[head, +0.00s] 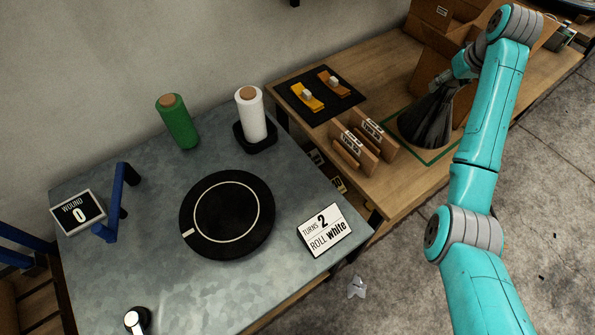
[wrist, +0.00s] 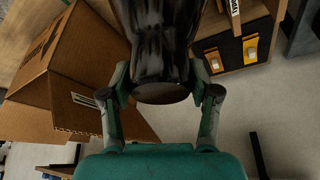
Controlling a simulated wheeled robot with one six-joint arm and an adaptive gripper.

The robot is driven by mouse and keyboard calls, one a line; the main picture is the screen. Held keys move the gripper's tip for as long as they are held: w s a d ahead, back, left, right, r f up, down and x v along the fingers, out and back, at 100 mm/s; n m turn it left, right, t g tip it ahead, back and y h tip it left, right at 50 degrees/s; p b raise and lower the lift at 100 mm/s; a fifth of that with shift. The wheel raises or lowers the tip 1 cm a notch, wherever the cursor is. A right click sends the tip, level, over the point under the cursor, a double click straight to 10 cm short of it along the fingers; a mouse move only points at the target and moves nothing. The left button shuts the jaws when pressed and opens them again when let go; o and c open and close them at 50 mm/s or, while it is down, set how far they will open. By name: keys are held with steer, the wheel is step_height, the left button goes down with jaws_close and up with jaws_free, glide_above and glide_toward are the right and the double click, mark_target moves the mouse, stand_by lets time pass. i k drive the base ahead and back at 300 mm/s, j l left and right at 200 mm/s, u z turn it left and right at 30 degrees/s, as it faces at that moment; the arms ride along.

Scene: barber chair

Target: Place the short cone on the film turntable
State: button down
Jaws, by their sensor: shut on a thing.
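The film turntable (head: 250,238) is a round black disc with a white ring and a small white mark, on the grey metal table; nothing stands on it. A dark, glossy cone (head: 428,120), narrow at the top and wide below, is at the green-outlined area of the wooden bench in the head view. My gripper (wrist: 162,93) is shut on the dark cone (wrist: 158,40), with one finger on each side of its narrow end in the wrist view. In the head view my arm covers part of the cone and the gripper. I cannot tell whether the cone touches the bench.
A green roll (head: 180,128) and a white roll (head: 251,118) stand behind the turntable. A blue frame (head: 113,205) and signs (head: 325,231) flank it. Wooden card holders (head: 350,155) stand left of the cone. Cardboard boxes (wrist: 45,75) are close beside my gripper.

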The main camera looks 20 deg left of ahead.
mark_target(227, 210)
steer(key=k+j+u, duration=0.3)
steer(key=k+j, duration=0.2)
steer(key=k+j+u, duration=0.25)
steer(key=k+j, duration=0.3)
steer(key=j, duration=0.15)
